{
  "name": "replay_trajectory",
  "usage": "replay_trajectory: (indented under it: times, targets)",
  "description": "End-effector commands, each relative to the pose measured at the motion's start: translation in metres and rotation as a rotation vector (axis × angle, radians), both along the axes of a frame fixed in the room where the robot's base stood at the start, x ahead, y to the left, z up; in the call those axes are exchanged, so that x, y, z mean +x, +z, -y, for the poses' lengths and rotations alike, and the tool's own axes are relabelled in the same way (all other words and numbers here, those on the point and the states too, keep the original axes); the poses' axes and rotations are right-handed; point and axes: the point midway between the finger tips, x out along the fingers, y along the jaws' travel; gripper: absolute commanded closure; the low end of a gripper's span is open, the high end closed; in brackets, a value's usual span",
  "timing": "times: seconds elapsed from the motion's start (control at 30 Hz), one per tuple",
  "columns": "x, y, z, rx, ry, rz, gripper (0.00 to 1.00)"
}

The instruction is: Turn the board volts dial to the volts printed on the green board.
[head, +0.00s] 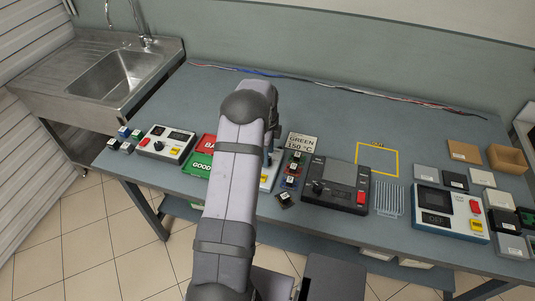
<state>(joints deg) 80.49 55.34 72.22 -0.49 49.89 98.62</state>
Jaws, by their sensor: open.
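My gripper is not visible; my grey arm fills the middle of the head view and hides its own end. A white-and-black unit (166,144) at the left of the bench has a dark display, a red button and a small dial (158,146). A dark grey unit (335,184) right of the arm has a black knob (318,187) and a red switch. I cannot tell which knob is the board volts dial. Small green pieces show at the far left (137,135) and far right (526,215); print on them is too small to read.
A sign (299,141) reads GREEN 150 °C. Red and green trays (196,164) lie partly behind my arm. A blue-and-white unit (449,214) stands at right, near grey blocks and a brown tray (506,158). A yellow square outline (398,163) encloses bare bench. Cables run along the back.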

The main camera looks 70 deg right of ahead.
Motion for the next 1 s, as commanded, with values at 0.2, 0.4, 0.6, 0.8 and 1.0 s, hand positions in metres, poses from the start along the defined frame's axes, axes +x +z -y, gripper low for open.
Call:
replay_trajectory:
  times: [0.2,0.4,0.6,0.8,1.0]
  targets:
    - [0.0,-0.014,0.0,0.001,0.0,0.0,0.56]
    - [0.0,-0.016,0.001,0.0,0.0,0.0,0.56]
    - [0.0,-0.016,0.001,0.0,0.0,0.0,0.8]
    - [0.0,-0.016,0.001,-0.001,0.001,0.0,0.97]
    - [0.0,-0.016,0.001,-0.001,0.023,0.0,0.97]
